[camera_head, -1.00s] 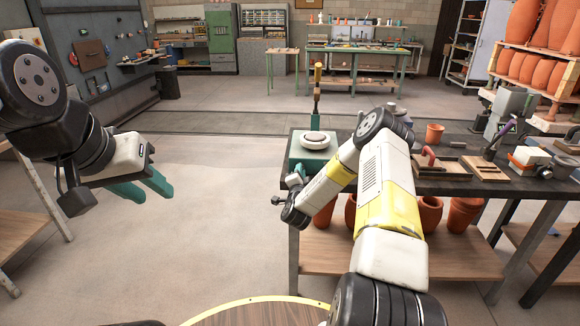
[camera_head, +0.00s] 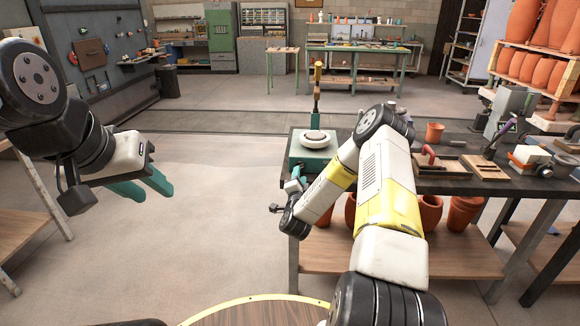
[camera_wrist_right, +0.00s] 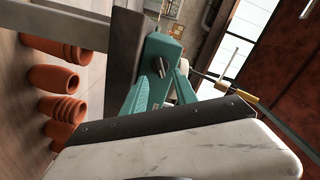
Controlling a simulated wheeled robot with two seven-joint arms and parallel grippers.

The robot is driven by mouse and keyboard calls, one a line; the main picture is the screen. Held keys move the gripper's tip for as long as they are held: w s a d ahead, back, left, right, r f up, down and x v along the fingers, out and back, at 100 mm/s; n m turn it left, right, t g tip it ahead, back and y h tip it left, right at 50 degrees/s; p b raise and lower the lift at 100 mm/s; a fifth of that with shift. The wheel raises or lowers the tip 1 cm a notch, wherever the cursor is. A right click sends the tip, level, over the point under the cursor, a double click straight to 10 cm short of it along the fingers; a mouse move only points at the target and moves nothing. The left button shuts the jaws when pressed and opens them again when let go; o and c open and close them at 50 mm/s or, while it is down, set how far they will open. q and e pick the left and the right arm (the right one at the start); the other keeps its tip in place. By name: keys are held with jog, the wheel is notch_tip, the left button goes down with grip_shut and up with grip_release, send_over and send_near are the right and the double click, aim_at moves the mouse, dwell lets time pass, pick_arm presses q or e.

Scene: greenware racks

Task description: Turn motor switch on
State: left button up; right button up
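The green motor box (camera_head: 308,157) sits at the left end of the dark workbench, with a round pale wheel head (camera_head: 314,139) on top. In the right wrist view, the box's side (camera_wrist_right: 160,46) carries a small dark switch knob (camera_wrist_right: 160,67). My right gripper (camera_head: 294,184) is beside the box's near left side, partly hidden by its own wrist. In the wrist view its teal fingers (camera_wrist_right: 166,80) are apart, with the knob close to or between their tips; contact cannot be told. My left gripper (camera_head: 146,187) is open and empty over the floor, far left of the bench.
The dark workbench (camera_head: 455,183) also holds a clay pot (camera_head: 435,132), wooden boards and tools. A tool with a wooden handle (camera_head: 318,72) stands behind the wheel. Clay pots (camera_head: 465,213) stand on the lower shelf. The floor left of the bench is clear.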

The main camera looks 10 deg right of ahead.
jog(key=shift+v, duration=1.7)
